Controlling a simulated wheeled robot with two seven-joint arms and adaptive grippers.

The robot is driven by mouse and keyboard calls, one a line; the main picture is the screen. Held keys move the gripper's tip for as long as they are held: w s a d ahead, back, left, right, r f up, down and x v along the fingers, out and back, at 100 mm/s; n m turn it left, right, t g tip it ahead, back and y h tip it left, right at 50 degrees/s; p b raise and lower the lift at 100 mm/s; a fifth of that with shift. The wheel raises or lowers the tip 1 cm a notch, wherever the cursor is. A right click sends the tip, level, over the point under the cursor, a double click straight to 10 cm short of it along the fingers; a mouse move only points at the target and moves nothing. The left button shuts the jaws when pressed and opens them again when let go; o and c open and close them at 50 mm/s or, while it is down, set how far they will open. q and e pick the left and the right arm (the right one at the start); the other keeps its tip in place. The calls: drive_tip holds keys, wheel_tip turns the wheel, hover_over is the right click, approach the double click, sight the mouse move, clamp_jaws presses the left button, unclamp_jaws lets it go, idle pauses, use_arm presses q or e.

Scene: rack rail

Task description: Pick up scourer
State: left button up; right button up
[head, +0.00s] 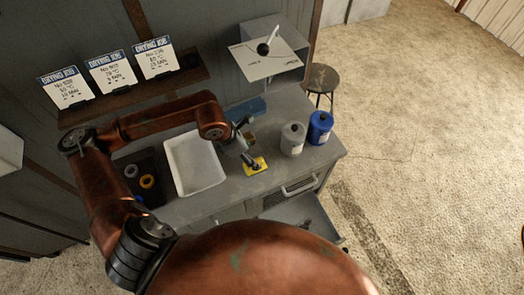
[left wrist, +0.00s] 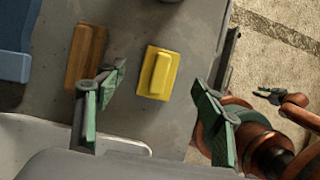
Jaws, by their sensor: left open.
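The scourer looks to be the yellow block with a raised ridge; it lies flat on the grey worktop, in the head view (head: 260,168) near the front edge and in the left wrist view (left wrist: 167,73) near the middle. My left gripper (head: 251,160) is over it, and in the left wrist view (left wrist: 158,92) its green-padded fingers are spread wide with nothing between them. The scourer shows between and beyond the fingertips, apart from them. A copper arm with a small gripper (left wrist: 268,95), apparently my right one, shows at the right of the wrist view; its jaws are too small to read.
A brown block (left wrist: 84,57) lies left of the scourer, close to a finger, with a blue object (left wrist: 14,45) beyond. A white tray (head: 194,165) stands left. Grey (head: 292,141) and blue (head: 319,130) canisters stand right. An open drawer (head: 300,212) juts out below.

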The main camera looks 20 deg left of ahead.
sight(249, 172)
use_arm(q)
drive_tip(key=shift+s+d+f, duration=0.1)
drive_tip(key=shift+d+f, duration=0.05)
drive_tip(key=shift+f, duration=0.3)
drive_tip(key=shift+s+d+f, duration=0.15)
drive_tip(key=shift+s+f, duration=0.3)
drive_tip(key=shift+s, duration=0.15)
drive_tip(key=w+f, duration=0.1)
drive_tip(key=f, duration=0.1)
drive_tip(key=shift+w+d+f+p, duration=0.15)
drive_tip(key=shift+w+f+p, duration=0.15)
drive_tip(key=shift+w+f, duration=0.1)
drive_tip(key=shift+w+d+f, duration=0.15)
drive_tip(key=shift+w+f, duration=0.3)
drive_tip(key=shift+f, duration=0.25)
drive_tip(key=shift+s+d+f, duration=0.1)
drive_tip(key=shift+s+f, duration=0.15)
drive_tip(key=shift+f, duration=0.05)
drive_tip(key=shift+w+f, duration=0.1)
drive_tip(key=shift+w, duration=0.1)
drive_tip(key=shift+c, duration=0.6)
drive_tip(key=shift+s, duration=0.1)
drive_tip(key=c, duration=1.1)
drive_tip(key=shift+c, duration=0.2)
use_arm(e)
drive_tip(key=shift+s+r, duration=0.3)
drive_tip(key=shift+s, duration=0.5)
